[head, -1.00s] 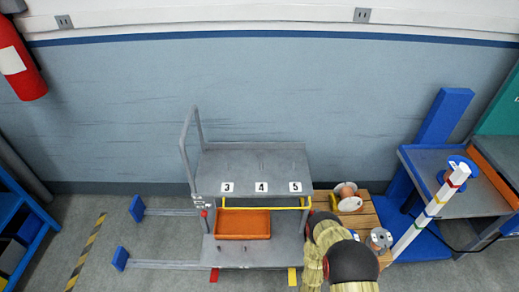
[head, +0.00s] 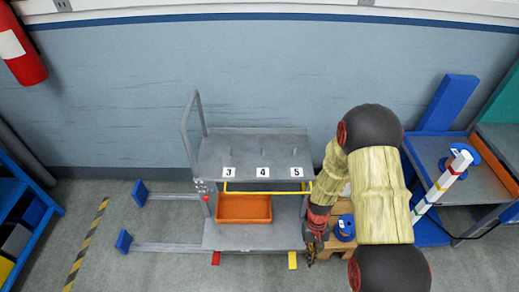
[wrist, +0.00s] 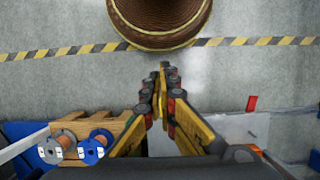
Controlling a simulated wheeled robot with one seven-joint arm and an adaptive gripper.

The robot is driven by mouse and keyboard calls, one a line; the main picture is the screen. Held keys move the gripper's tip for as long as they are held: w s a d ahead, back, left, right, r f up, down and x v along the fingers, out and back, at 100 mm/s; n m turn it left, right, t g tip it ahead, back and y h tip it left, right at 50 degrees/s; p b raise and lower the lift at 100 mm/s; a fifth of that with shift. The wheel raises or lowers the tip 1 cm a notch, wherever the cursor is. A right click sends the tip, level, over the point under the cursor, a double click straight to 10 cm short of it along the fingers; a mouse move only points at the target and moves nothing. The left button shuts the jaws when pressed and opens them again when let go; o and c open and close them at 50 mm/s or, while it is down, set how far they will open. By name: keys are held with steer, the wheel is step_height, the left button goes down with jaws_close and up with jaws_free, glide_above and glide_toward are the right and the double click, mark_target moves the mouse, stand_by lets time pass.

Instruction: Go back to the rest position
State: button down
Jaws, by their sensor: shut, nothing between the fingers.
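My gripper (wrist: 163,72) is shut and empty in the wrist view, its fingertips meeting near the middle of the picture. In the head view my gripper (head: 312,256) points down beside the right end of the grey cart (head: 250,160) and in front of the wooden stand (head: 341,208). My arm is folded, with its elbow raised on the right, and it hides much of the stand. A blue spool (head: 345,228) sits on the stand just right of my gripper. In the wrist view this spool (wrist: 92,152) shows beside a second, grey-and-copper spool (wrist: 57,146).
An orange tray (head: 243,208) is on the cart's lower shelf, below a yellow bar (head: 262,192). A banded white post (head: 440,185) and a blue-framed table (head: 470,178) stand at the right. Floor left of the cart is largely clear, beyond its low rails (head: 180,212).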

steer(key=s+r+t, duration=0.3)
steer(key=r, duration=1.2)
steer(key=s+r+t, duration=0.3)
steer(key=r, duration=1.3)
steer(key=s+r+t, duration=0.2)
steer(key=r+t, duration=0.1)
steer(key=r, duration=1.3)
steer(key=shift+s+a+t, duration=0.3)
steer(key=shift+s, duration=0.1)
steer(key=shift+w, duration=0.1)
